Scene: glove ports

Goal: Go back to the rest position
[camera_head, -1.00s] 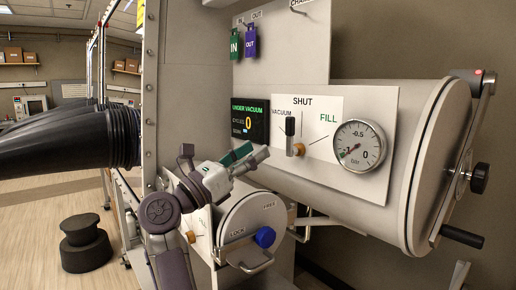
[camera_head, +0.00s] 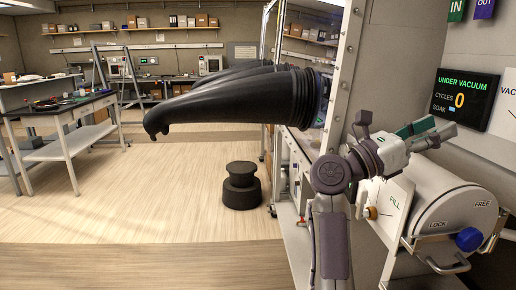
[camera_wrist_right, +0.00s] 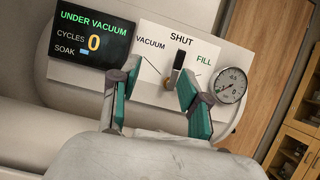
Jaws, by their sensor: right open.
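My right gripper (camera_head: 418,136) is raised in front of the antechamber, at the right of the head view. In the right wrist view its two green-padded fingers (camera_wrist_right: 158,98) stand wide apart with nothing between them. Beyond them are the valve lever (camera_wrist_right: 177,68) on its panel, marked VACUUM, SHUT and FILL, and the round gauge (camera_wrist_right: 230,86). The lever points up at SHUT. The gripper looks apart from the lever. The display (camera_head: 464,93) reads UNDER VACUUM, cycles 0. My left gripper is not in view.
Black gloves (camera_head: 235,100) stick out from the glove box wall at mid-height, close to my right arm. A small chamber (camera_head: 450,205) with a blue knob (camera_head: 469,239) is below the gripper. A black stool (camera_head: 241,186) and a table (camera_head: 70,112) stand left. Open floor lies between.

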